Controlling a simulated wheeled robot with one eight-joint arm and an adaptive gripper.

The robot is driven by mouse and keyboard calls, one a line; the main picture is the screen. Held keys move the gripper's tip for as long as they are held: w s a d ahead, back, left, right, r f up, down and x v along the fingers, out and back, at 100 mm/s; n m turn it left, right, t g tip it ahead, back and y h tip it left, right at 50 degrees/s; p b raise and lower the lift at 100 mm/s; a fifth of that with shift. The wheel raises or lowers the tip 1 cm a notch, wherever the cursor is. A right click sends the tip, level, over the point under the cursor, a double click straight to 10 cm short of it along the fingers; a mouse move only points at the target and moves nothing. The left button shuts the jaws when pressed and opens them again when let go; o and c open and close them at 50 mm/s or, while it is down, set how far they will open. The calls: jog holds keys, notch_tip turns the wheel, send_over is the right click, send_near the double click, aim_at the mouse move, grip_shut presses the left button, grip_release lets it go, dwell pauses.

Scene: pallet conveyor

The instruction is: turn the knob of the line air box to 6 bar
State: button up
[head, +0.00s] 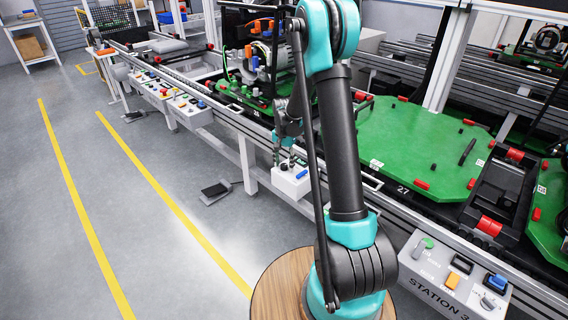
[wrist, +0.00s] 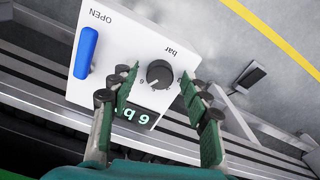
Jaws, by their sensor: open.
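The white line air box (head: 291,185) hangs on the conveyor's front rail, partly behind my arm in the head view. The wrist view shows its white face (wrist: 112,55) with a blue lever (wrist: 86,52) beside the word OPEN. The round black knob (wrist: 160,73) sits near the "bar" label, with a pale mark on it whose exact setting I cannot read. A display (wrist: 137,115) has light green characters, partly covered by a finger and not clearly legible. My gripper (wrist: 157,84) is open, its fingers on either side of the knob. Contact with the knob is not visible.
A green pallet (head: 415,150) lies on the conveyor to the right. The Station 3 control box (head: 455,280) is at the lower right. A foot pedal (head: 215,190) lies on the floor left of the air box. The floor aisle between yellow lines is clear.

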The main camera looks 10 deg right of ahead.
aim_at(284, 165)
notch_tip(284, 165, up, 12)
dwell(0.6)
jog(key=shift+s, duration=0.1)
jog(key=s+d+f+n+t, duration=0.1)
jog(key=s+n, duration=0.3)
jog(key=s, duration=1.1)
jog(key=s+d+f+n+t, duration=0.1)
jog(key=s+d+n+t, duration=0.2)
jog(key=s, duration=1.2)
jog(key=shift+d+f+n, duration=0.35)
jog(key=shift+n, duration=0.05)
jog(key=shift+s, duration=0.1)
jog(key=shift+c, duration=0.3)
